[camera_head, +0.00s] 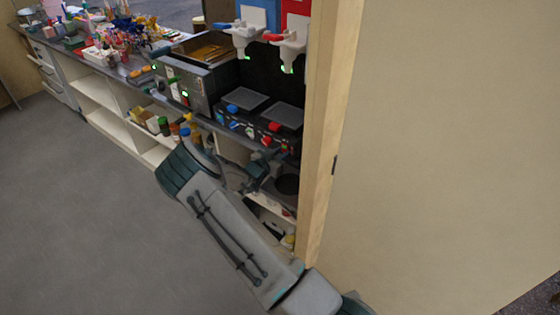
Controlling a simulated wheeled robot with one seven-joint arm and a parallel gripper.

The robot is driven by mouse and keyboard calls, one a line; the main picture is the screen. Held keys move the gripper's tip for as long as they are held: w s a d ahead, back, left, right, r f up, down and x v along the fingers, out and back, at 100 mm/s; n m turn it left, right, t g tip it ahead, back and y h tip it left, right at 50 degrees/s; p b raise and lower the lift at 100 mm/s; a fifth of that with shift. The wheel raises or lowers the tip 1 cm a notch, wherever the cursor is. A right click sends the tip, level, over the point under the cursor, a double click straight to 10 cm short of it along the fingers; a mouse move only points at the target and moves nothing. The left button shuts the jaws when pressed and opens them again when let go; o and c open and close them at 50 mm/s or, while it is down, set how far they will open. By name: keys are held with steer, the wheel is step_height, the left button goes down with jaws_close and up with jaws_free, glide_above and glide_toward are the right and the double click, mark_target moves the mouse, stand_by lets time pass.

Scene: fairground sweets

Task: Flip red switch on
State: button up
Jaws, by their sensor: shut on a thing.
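A black machine with a grey drip tray (284,116) stands on the counter by the wooden door frame. On its front are a red lever (275,126) and, just below it, a small red switch (266,141). My gripper (265,154) is at this front, its dark fingers pointing up at the red switch and appearing shut on it. The fingers partly cover the switch, and whether it is on or off is too small to tell.
A twin machine with a blue lever (232,108) stands left of it. Blue and red dispensers (290,40) hang above. A pale wooden post (325,130) and wall close off the right. Shelves with bottles (164,124) lie below the counter. The floor (70,210) at left is clear.

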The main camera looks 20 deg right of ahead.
stand_by(0.3)
steer(key=shift+d, duration=0.1)
steer(key=o, duration=1)
steer(key=b+v, duration=0.3)
steer(key=v, duration=1.1)
steer(key=shift+s+f, duration=0.1)
steer(key=shift+f, duration=0.1)
